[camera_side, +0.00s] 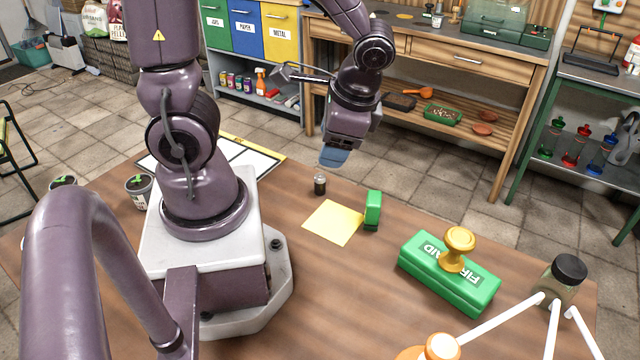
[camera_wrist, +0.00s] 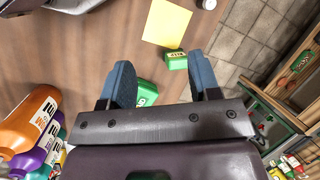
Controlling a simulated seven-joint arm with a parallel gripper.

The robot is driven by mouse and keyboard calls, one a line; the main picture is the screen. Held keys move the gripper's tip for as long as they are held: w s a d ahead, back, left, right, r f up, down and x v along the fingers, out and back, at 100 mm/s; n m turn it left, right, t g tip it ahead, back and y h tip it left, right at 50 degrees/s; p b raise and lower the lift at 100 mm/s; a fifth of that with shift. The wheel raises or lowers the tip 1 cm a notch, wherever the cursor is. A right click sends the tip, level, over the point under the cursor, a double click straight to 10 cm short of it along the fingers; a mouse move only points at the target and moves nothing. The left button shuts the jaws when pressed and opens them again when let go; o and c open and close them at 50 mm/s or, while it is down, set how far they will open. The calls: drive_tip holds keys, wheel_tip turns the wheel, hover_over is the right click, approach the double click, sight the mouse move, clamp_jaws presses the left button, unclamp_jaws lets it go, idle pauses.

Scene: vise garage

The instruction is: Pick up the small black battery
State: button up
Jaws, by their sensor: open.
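In the wrist view a pale round top (camera_wrist: 208,4), probably the same thing, is cut by the upper edge. My gripper (camera_side: 333,157) hangs in the air above and just beyond the cylinder in the side picture, apart from it. In the wrist view its two blue fingers (camera_wrist: 159,62) are wide apart with nothing held between them.
The yellow note (camera_side: 333,222) lies flat beside a small green block (camera_side: 372,210). A green first aid box (camera_side: 450,278) with a gold-handled stamp (camera_side: 457,248) stands at right. A dark-lidded jar (camera_side: 563,278) is farther right. The table's middle foreground is clear.

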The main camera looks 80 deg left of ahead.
sight(322, 181)
drive_tip(key=shift+w+a+f+m+t+y, duration=0.1)
drive_tip(key=shift+w+a+f+m+y, duration=0.15)
drive_tip(key=shift+a+f+m+y, duration=1.85)
drive_tip(key=shift+w+a+f+m+t+y, duration=0.15)
drive_tip(key=shift+a+f+m+y, duration=1.15)
drive_tip(key=shift+a+f+m, duration=1.5)
drive_tip(key=shift+w+a+f+m+t+y, duration=0.1)
drive_tip(key=shift+w+a+f+m+y, duration=0.2)
drive_tip(key=shift+a+f+m+y, duration=2.1)
drive_tip(key=shift+n+h, duration=0.4)
drive_tip(key=shift+h, duration=0.3)
drive_tip(key=f, duration=0.5)
drive_tip(key=shift+s+d, duration=0.15)
drive_tip(key=shift+d, duration=0.15)
drive_tip(key=shift+a+f, duration=0.25)
drive_tip(key=shift+a, duration=0.25)
drive_tip(key=c, duration=1)
drive_tip(key=shift+r, duration=0.1)
